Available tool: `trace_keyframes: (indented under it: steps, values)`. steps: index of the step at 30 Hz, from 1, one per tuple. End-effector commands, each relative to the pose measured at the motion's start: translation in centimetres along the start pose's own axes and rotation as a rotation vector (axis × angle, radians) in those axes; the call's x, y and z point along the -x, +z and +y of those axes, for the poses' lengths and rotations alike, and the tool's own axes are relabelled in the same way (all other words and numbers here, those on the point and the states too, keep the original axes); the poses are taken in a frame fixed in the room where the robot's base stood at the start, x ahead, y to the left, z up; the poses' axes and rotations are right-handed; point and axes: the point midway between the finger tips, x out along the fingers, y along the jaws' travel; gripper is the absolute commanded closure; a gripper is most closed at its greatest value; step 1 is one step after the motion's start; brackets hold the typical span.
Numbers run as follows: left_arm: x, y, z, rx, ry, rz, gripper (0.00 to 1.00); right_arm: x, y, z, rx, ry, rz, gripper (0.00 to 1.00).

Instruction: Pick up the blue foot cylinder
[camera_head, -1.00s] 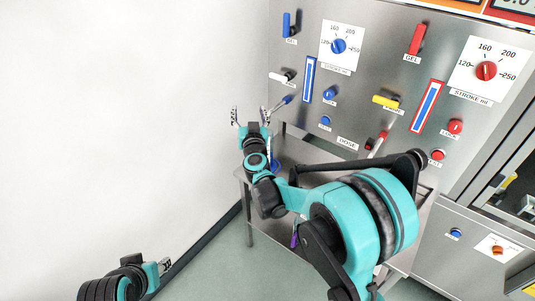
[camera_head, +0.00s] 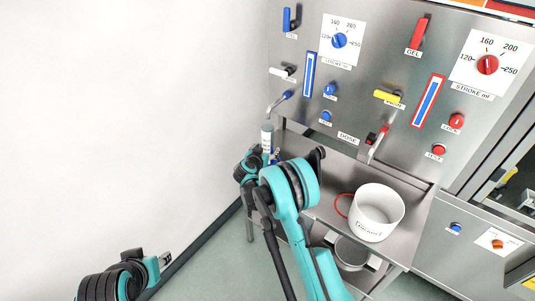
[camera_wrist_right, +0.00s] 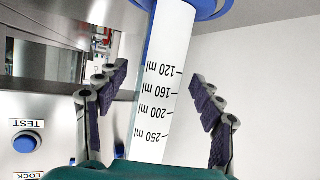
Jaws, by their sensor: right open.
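The blue foot cylinder (camera_wrist_right: 168,85) shows in the right wrist view as a white graduated tube with a blue ring-like foot (camera_wrist_right: 190,8) at the picture's top. My right gripper (camera_wrist_right: 160,95) is open, with one finger on each side of the tube. Clear gaps show between the fingers and the tube. In the head view the cylinder (camera_head: 267,138) stands upright by the left end of the machine's shelf, its lower part hidden by my right arm. My left gripper (camera_head: 165,259) is at the lower left, far from the cylinder; its jaw opening is too small to judge.
A white bucket (camera_head: 377,212) with a red handle stands on the steel shelf (camera_head: 330,168) right of my right arm. The machine panel (camera_head: 365,100), with levers, knobs and buttons, rises behind. A curved spout (camera_head: 280,101) juts out close above the cylinder. The left wall is bare.

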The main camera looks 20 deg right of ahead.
Motion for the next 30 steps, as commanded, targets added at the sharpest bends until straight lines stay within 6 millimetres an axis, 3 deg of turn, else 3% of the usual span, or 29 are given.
trace_keyframes:
  steps: [4, 11, 12, 19, 30]
  values:
    - [-0.6, 0.4, 0.0, 0.000, 0.000, 0.000, 0.60, -1.8, 0.2, 0.1, -0.002, 0.001, 0.000, 0.33]
    - [-0.5, 0.4, 0.0, 0.000, 0.000, 0.000, 0.60, -1.9, 0.0, 0.0, -0.001, -0.001, 0.000, 0.33]
    - [-0.5, 0.4, 0.0, 0.000, 0.000, 0.000, 0.60, -1.9, 0.0, 0.0, -0.001, -0.001, 0.000, 0.35]
    - [-0.5, 0.4, 0.0, 0.000, 0.000, 0.000, 0.60, -1.9, 0.0, 0.0, -0.001, 0.000, 0.001, 0.95]
    - [-0.3, 0.2, 0.0, 0.000, 0.000, 0.000, 0.60, -1.8, -0.3, 0.0, -0.001, 0.000, 0.001, 0.95]
